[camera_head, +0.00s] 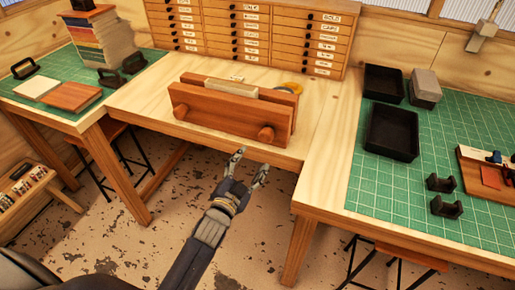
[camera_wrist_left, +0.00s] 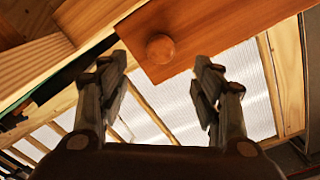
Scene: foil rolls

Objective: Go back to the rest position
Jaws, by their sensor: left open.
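My left gripper (camera_head: 248,168) is open and empty in the head view. It is in front of the middle table's front edge, below the wooden press (camera_head: 232,108). The press has two reddish boards with round knobs on the front one, and a pale block (camera_head: 231,88) sits between the boards. In the left wrist view the two open fingers (camera_wrist_left: 160,95) point toward the underside of the press's front board (camera_wrist_left: 215,30) and one round knob, with nothing between them. My right gripper does not show in either view.
A green mat (camera_head: 410,200) on the right table holds black trays (camera_head: 392,132) and small black stands (camera_head: 446,207). The left table holds a book stack (camera_head: 103,40) and boards (camera_head: 73,97). A drawer cabinet (camera_head: 245,30) stands behind. Open floor (camera_head: 130,240) lies in front.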

